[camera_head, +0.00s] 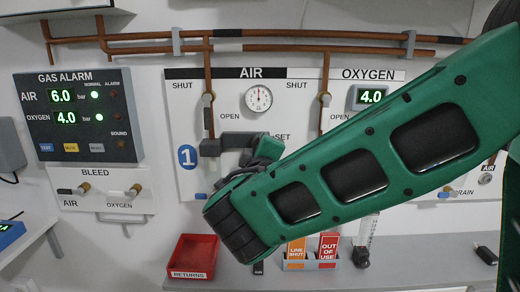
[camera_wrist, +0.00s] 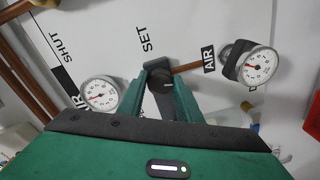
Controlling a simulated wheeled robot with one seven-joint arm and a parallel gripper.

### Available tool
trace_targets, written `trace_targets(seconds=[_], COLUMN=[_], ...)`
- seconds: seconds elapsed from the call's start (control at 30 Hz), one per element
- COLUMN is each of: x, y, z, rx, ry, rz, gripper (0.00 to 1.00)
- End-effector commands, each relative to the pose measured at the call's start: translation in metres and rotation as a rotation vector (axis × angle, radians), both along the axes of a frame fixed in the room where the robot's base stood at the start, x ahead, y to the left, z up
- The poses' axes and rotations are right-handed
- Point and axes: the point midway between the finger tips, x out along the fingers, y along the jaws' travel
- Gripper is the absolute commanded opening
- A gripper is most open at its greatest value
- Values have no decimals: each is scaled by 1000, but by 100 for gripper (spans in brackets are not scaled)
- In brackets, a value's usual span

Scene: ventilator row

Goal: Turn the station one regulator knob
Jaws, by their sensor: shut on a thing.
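The station one panel (camera_head: 182,110) is on the wall in the head view, with a blue number 1 sign (camera_head: 187,157) at its left. The black regulator knob (camera_wrist: 161,80) is in the middle of the wrist view, near the word SET. My gripper (camera_wrist: 160,72) is shut on this knob, with one green finger on each side of it. A pale line shows on the knob's face. In the head view my green arm crosses in front of the panel and hides the knob.
Round gauges stand left (camera_wrist: 99,94) and right (camera_wrist: 258,66) of the fingers in the wrist view. A gauge (camera_head: 258,98) shows above my arm. A red returns tray (camera_head: 194,257) and tag holders (camera_head: 297,252) sit on the shelf below. Copper pipes run above.

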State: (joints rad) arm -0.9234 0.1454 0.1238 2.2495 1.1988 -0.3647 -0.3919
Motion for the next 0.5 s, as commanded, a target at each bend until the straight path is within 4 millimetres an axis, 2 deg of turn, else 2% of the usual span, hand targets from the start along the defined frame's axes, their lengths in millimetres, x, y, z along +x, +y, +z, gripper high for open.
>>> trace_targets(seconds=[0.37,0.4,0.43,0.5], x=[1,1,1,1], y=[-4,-3,-3,-2], z=[-5,-4,-4,-3], rx=[-3,-3,-3,-2], ry=[9,9,9,7], rz=[-8,-8,-7,-5], gripper=[9,41,48,50])
